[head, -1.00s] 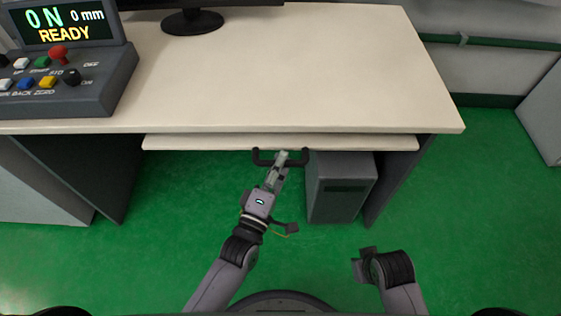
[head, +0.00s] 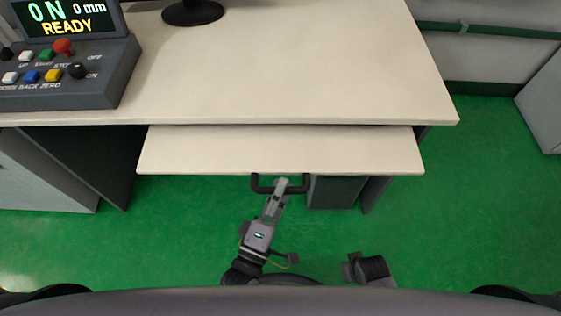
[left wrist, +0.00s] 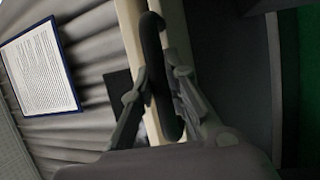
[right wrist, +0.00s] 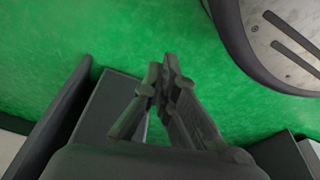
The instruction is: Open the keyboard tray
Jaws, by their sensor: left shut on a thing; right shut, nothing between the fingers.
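The keyboard tray (head: 280,152) is a pale board that sticks out from under the front edge of the desk (head: 300,75). A dark handle (head: 262,188) is fixed at the middle of its front edge. My left gripper (head: 281,186) is shut on this handle. In the left wrist view the handle (left wrist: 152,50) runs between the fingers of my left gripper (left wrist: 158,95). My right gripper (right wrist: 163,85) is shut and empty above the green floor in its wrist view. In the head view only part of the right arm shows, at the lower right.
A dark computer case (head: 335,193) stands under the desk, partly covered by the tray. A control box (head: 70,75) with buttons and a display sits on the desk's left end, and a monitor stand (head: 193,13) at the back. Green floor is free right of the desk.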

